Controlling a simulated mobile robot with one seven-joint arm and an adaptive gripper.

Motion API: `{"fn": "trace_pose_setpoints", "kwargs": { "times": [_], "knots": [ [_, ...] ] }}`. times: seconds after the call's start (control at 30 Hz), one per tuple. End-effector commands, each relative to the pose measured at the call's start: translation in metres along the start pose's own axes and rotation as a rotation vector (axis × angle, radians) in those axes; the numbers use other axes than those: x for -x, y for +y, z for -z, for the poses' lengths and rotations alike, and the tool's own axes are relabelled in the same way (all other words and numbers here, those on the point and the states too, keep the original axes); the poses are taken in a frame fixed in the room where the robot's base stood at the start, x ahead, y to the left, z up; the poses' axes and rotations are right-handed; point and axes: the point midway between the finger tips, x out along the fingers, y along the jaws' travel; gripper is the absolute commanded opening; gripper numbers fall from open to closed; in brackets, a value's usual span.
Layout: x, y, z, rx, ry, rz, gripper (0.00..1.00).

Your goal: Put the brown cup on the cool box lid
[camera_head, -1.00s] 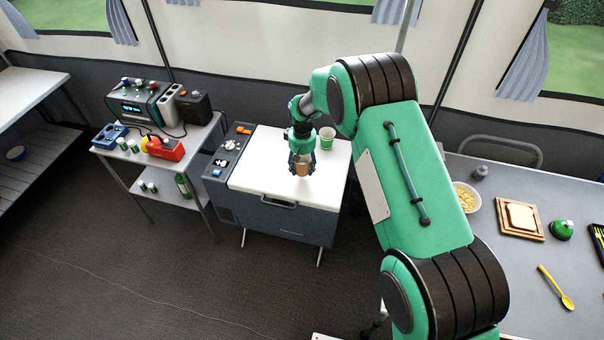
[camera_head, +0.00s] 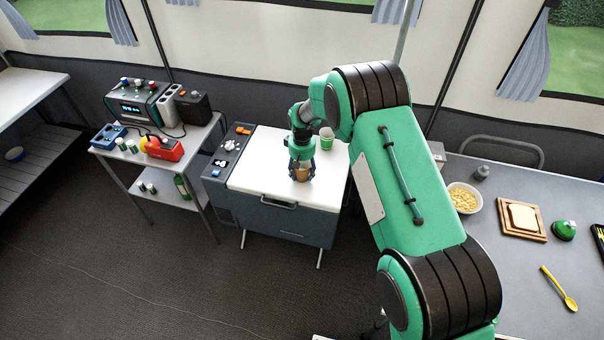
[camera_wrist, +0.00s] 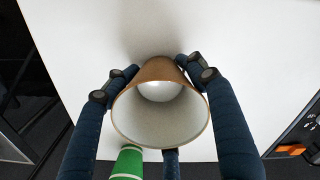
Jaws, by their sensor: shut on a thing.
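The brown cup (camera_head: 301,173) is held upright in my gripper (camera_head: 301,171), over the white cool box lid (camera_head: 262,166). In the wrist view the brown cup (camera_wrist: 160,105) shows its open rim and pale inside, with the dark fingers of my gripper (camera_wrist: 156,80) shut around it. The white lid (camera_wrist: 245,40) fills the background, with a soft shadow beside the cup. The cup's base is hidden, so I cannot tell whether it touches the lid.
A green cup (camera_head: 326,138) stands on the lid behind my gripper, and it shows in the wrist view (camera_wrist: 127,163). A control panel (camera_head: 229,150) is on the cool box's left. The lid's front left is clear. A table (camera_head: 480,225) stands at right.

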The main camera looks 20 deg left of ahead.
Motion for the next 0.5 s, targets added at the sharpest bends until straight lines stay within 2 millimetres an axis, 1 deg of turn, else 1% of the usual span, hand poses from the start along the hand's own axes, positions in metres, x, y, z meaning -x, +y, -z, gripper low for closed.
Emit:
{"fn": "trace_pose_setpoints", "kwargs": {
  "times": [0.13,0.3,0.33,0.4,0.43,0.5],
  "knots": [
    [0.0008,0.0001,0.0002,0.0,0.0,0.0,0.27],
    [-0.0028,0.0,0.0001,0.0,0.0,0.0,0.27],
    [-0.0026,0.0,0.0001,0.0,0.0,0.0,0.58],
    [-0.0024,0.0,0.0001,0.0,0.0,0.0,0.72],
    [-0.0024,0.0,0.0001,0.0,0.0,0.0,0.76],
    [-0.0024,0.0,0.0001,0.0,0.0,0.0,0.76]
  ]
}}
